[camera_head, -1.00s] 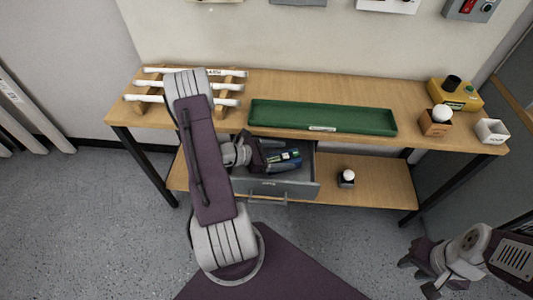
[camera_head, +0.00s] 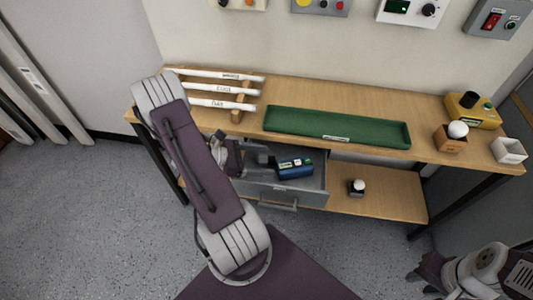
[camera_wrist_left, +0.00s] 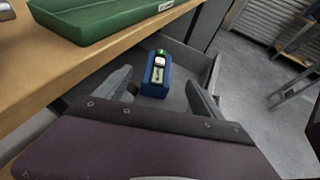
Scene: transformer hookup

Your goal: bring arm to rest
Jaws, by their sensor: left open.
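My left gripper (camera_head: 258,158) is open and empty at the left part of the open grey drawer (camera_head: 312,190). In the left wrist view its two fingers (camera_wrist_left: 158,88) stand apart, with a blue block-like device (camera_wrist_left: 153,88) beyond and between them. The device also lies in the drawer in the head view (camera_head: 294,169), clear of the fingers. My left arm crosses in front of the bench. My right gripper (camera_head: 424,274) is at the lower right, away from the bench; its jaw state is unclear.
The wooden bench (camera_head: 350,92) carries a rack with white labelled rods (camera_head: 222,88), a green tray (camera_head: 335,127), a yellow box (camera_head: 472,110), a wooden holder with a white ball (camera_head: 450,139) and a white box (camera_head: 508,151). A small dark holder (camera_head: 356,187) sits on the lower shelf. Control boxes hang above.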

